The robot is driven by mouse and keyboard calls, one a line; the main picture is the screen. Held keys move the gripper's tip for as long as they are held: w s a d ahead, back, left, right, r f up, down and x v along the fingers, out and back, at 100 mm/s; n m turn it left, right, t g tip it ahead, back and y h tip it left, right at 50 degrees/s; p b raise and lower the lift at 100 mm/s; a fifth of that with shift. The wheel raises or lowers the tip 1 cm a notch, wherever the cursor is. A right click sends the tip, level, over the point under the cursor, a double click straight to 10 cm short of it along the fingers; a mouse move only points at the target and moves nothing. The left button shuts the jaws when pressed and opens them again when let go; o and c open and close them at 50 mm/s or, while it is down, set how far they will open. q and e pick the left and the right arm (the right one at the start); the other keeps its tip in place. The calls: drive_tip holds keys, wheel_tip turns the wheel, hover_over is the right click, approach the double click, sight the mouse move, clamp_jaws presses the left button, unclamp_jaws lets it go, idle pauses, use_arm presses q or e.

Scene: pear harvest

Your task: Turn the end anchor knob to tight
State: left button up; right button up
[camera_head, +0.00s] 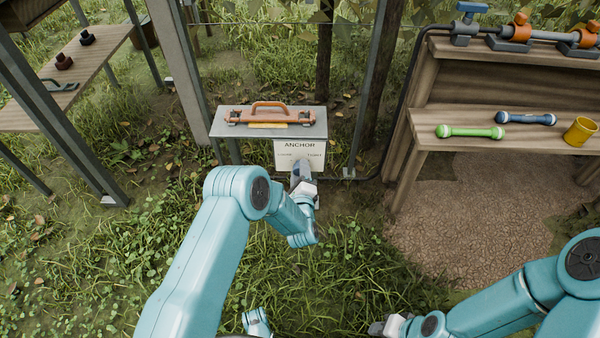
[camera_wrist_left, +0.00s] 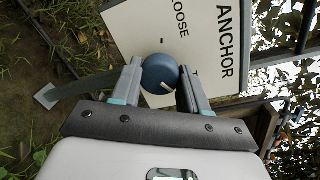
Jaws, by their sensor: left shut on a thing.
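The anchor board (camera_head: 300,155) is a white panel reading ANCHOR, with LOOSE on its left and a small TIGHT on its right. In the left wrist view it shows turned on its side (camera_wrist_left: 145,25), and the second word is mostly hidden. The round blue-grey knob (camera_wrist_left: 158,70) has a white mark slanting to the lower right. My left gripper (camera_wrist_left: 162,85) is shut on the knob, one finger on each side. In the head view this gripper (camera_head: 301,177) is at the board's lower edge and hides the knob. My right gripper (camera_head: 380,328) is low at the bottom edge, its jaws unclear.
An orange tool with a handle (camera_head: 268,116) lies on the grey shelf (camera_head: 225,124) above the board. A wooden bench (camera_head: 425,115) at right bears a green bar (camera_head: 470,132), a blue bar (camera_head: 525,118) and a yellow cup (camera_head: 579,131). Metal posts flank the board.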

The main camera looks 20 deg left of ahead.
use_arm(q)
drive_tip(key=shift+f+m, duration=0.1)
drive_tip(key=shift+m, duration=0.9)
drive_tip(key=o, duration=1.1)
drive_tip(key=shift+c, duration=0.2)
drive_tip(key=p+v, duration=0.5)
drive_tip(key=v, duration=1.1)
drive_tip(key=shift+s, duration=0.2)
drive_tip(key=shift+d+f, duration=0.1)
